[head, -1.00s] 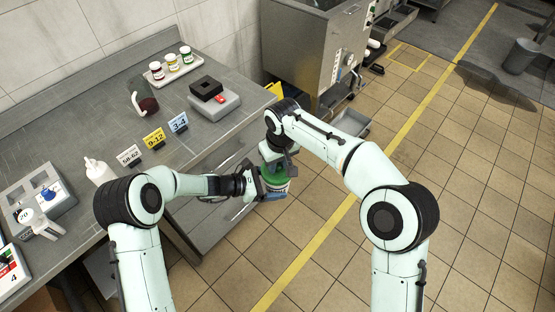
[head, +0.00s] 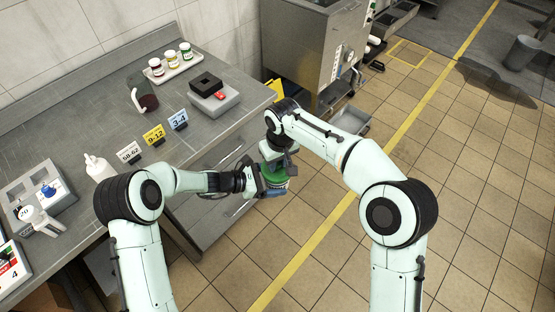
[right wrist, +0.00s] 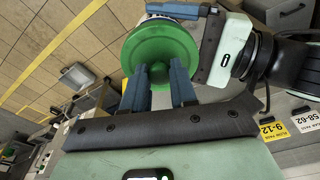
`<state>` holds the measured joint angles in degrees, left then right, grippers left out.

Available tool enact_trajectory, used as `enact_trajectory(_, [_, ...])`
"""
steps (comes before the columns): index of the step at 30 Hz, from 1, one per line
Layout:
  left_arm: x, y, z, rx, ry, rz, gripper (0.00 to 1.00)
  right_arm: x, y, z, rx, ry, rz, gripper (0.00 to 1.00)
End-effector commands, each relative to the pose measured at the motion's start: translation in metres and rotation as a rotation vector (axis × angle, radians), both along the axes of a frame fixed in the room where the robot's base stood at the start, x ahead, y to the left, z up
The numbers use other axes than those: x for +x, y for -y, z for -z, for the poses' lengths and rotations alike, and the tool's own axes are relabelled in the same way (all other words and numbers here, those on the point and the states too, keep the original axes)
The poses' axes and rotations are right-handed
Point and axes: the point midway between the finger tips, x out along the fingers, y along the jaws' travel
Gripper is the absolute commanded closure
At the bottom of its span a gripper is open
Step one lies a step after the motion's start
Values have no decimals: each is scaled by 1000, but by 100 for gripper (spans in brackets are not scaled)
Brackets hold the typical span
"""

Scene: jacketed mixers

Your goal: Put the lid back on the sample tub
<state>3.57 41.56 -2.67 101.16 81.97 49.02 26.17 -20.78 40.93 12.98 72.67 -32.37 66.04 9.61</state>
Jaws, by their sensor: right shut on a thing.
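In the head view the green lid (head: 270,178) shows between my two grippers, in front of the counter. My right gripper (right wrist: 160,88) is shut on the lid's knob, one blue finger on each side. My left gripper (head: 274,190) holds the tub's body from the left; its blue fingers also show at the tub in the right wrist view. The lid is against or very near the tub's top; whether it is fully seated I cannot tell.
The grey counter (head: 105,105) carries a tray of small jars (head: 172,66), a grey block with a black top (head: 211,95), number signs (head: 154,135), a squeeze bottle (head: 98,168) and a dark-filled jug (head: 146,98). A steel machine (head: 312,45) stands behind.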

Motion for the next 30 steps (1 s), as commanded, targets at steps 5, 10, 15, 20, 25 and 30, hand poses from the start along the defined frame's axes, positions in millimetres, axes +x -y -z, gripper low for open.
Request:
enact_trajectory(5, [0,0,-1,-1,1,0,70,0,0,4,-1,-1,0,100])
enact_trajectory(10, [0,0,-1,-1,1,0,70,0,0,5,-1,-1,0,43])
enact_trajectory(15, [0,0,-1,-2,2,1,70,0,0,5,0,0,0,43])
enact_trajectory(20, [0,0,-1,-2,2,1,70,0,0,2,1,1,0,43])
enact_trajectory(25, [0,0,-1,-2,2,1,70,-2,1,-20,3,4,1,43])
enact_trajectory(30, [0,0,-1,-2,2,1,70,-6,4,-56,3,4,1,43])
